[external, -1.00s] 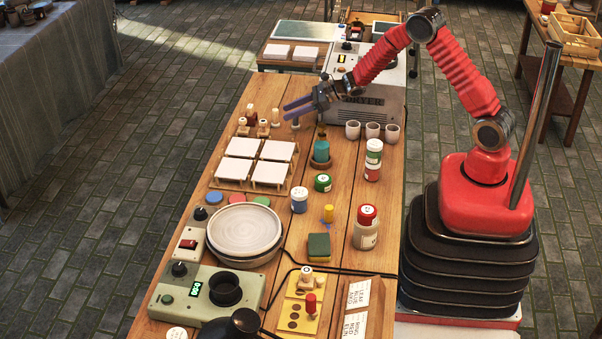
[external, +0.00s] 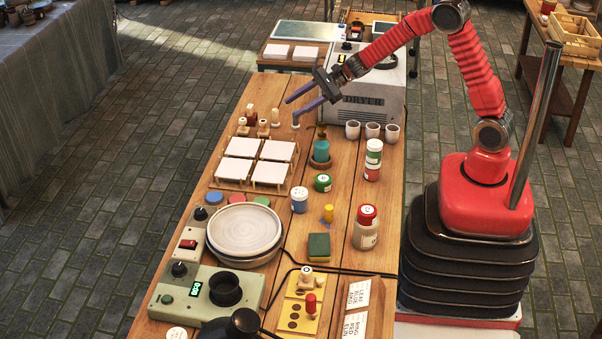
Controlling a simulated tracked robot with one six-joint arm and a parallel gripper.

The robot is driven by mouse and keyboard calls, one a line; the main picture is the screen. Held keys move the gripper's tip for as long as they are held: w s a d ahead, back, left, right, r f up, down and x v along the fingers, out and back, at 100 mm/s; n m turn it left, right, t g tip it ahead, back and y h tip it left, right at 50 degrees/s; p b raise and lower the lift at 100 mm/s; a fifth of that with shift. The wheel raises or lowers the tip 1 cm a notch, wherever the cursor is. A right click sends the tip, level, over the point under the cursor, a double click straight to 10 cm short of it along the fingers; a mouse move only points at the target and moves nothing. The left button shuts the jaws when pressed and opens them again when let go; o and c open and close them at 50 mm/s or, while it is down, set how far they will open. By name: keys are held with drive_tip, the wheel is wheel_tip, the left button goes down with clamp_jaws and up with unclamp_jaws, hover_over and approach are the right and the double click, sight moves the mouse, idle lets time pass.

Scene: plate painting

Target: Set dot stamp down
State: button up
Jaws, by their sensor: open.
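My gripper (external: 291,107) is open, its purple fingers spread and pointing left, with nothing between them. It hangs above the far end of the wooden table. Small wooden stamp-like pegs stand below and left of it, among them one (external: 263,128) and another (external: 275,116). A further peg (external: 296,121) stands just under the lower fingertip. A yellow board (external: 296,317) at the near end bears a pale knob-topped stamp (external: 307,273) and a red-handled one (external: 311,304). I cannot tell which of these is the dot stamp.
The dryer (external: 368,108) stands behind the gripper. White tiles on wooden stands (external: 241,147) and a stacked plate (external: 245,229) fill the left side.

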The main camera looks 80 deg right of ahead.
drive_tip(key=s+a+r+n+g, duration=0.2)
drive_tip(key=s+a+r+n, duration=0.3)
drive_tip(key=s+a+n, duration=0.3)
drive_tip(key=s+a+r+n+g, duration=0.35)
drive_tip(key=s+a+n, duration=0.25)
drive_tip(key=s, duration=0.5)
drive_tip(key=s+d+r+n+h, duration=0.1)
drive_tip(key=s+d+n+h, duration=0.1)
drive_tip(key=s+n, duration=0.3)
drive_tip(key=s+d+r+n+h, duration=0.1)
drive_tip(key=s+d+n+h, duration=0.2)
drive_tip(key=s, duration=1.1)
drive_tip(key=n, duration=0.3)
drive_tip(key=shift+s+d+n+h, duration=0.25)
drive_tip(key=shift+s+n+h, duration=0.05)
drive_tip(key=shift+h, duration=0.1)
